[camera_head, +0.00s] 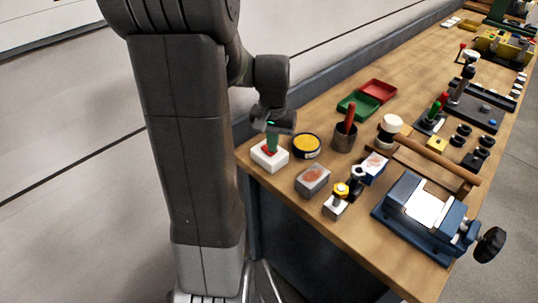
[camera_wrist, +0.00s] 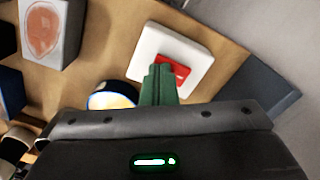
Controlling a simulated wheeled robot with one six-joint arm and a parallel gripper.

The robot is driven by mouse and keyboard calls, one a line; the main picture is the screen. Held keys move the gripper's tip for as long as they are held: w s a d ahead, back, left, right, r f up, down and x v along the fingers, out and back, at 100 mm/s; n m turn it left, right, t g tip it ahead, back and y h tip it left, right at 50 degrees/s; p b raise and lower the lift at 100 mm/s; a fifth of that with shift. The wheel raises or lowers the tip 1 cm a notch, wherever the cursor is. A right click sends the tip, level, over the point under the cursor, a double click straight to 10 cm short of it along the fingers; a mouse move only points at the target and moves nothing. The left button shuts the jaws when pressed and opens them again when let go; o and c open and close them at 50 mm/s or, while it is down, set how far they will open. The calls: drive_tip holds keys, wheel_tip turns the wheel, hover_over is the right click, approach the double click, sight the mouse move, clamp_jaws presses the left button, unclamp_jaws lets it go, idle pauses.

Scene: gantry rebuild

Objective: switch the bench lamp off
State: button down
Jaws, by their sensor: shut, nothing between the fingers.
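A white switch box (camera_head: 269,156) with a red rocker sits at the near left corner of the bench. In the wrist view the white box (camera_wrist: 192,52) shows the red rocker (camera_wrist: 180,70) beside my fingertips. My gripper (camera_head: 270,146) is shut and empty, its green fingers pointing down at the rocker; it also shows in the wrist view (camera_wrist: 158,75). The fingers hide part of the rocker, and I cannot tell whether they touch it. A round black-rimmed piece with a yellow face (camera_head: 306,145), perhaps the lamp, lies just right of the box; it looks bright in the wrist view (camera_wrist: 110,99).
A brown cup with a red-handled tool (camera_head: 345,137) stands right of the yellow disc. A grey box (camera_head: 312,180) and a yellow-topped piece (camera_head: 338,198) are nearer the front edge. Green (camera_head: 358,105) and red trays lie behind. A blue vise (camera_head: 420,215) is at right.

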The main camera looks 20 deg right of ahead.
drive_tip(key=shift+r+p, duration=2.95)
drive_tip(key=shift+r, duration=0.55)
drive_tip(key=shift+f, duration=0.15)
